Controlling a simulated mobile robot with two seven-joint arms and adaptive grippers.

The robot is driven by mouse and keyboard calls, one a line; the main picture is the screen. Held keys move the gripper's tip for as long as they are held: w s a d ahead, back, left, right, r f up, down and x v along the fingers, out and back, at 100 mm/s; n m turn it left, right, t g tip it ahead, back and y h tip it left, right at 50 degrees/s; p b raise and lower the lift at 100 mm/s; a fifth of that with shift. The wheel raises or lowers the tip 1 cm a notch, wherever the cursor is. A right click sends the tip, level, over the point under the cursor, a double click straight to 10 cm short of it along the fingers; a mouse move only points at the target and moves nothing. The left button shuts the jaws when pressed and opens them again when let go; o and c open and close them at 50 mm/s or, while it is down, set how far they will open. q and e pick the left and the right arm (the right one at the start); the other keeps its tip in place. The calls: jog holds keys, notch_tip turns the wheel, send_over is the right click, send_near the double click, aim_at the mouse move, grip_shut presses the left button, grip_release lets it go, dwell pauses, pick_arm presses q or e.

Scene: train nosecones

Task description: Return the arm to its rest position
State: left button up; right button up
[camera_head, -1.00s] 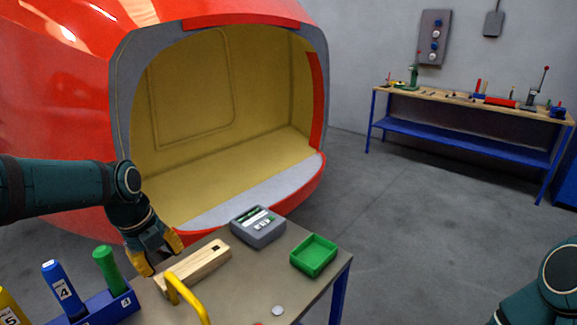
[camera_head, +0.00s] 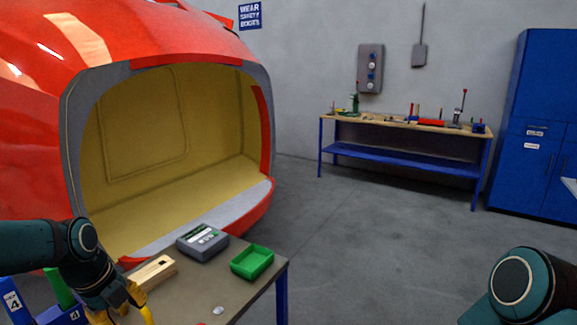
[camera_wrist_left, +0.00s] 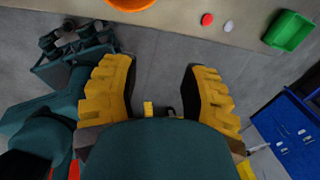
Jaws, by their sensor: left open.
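My left arm comes in from the left in the head view, bent downward. Its gripper (camera_head: 122,306) is at the left front of the small grey table (camera_head: 185,291), in front of the wooden block (camera_head: 153,272). In the left wrist view, the yellow ridged fingers of this gripper (camera_wrist_left: 158,90) stand wide apart with nothing between them. Grey floor shows through the gap, so the gripper is beyond the table's edge in that view. Part of my right arm (camera_head: 525,285) shows at the bottom right of the head view; its gripper is out of the picture.
The table carries a grey device (camera_head: 202,242) and a green tray (camera_head: 252,261). A blue holder (camera_head: 65,314) with markers stands left of the arm. The red nosecone (camera_head: 35,150) rises behind. Open floor (camera_head: 370,240) lies right of the table.

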pick_arm(q)
jog(key=w+d+f+n+h, duration=0.2)
jog(key=d+f+n, duration=1.05)
jog(key=f, duration=0.65)
jog(key=s+d+f+n, duration=1)
jog(key=d+f+n, duration=0.1)
jog(key=d+f, duration=0.1)
jog(key=shift+f+g, duration=0.25)
jog(key=shift+g, duration=0.05)
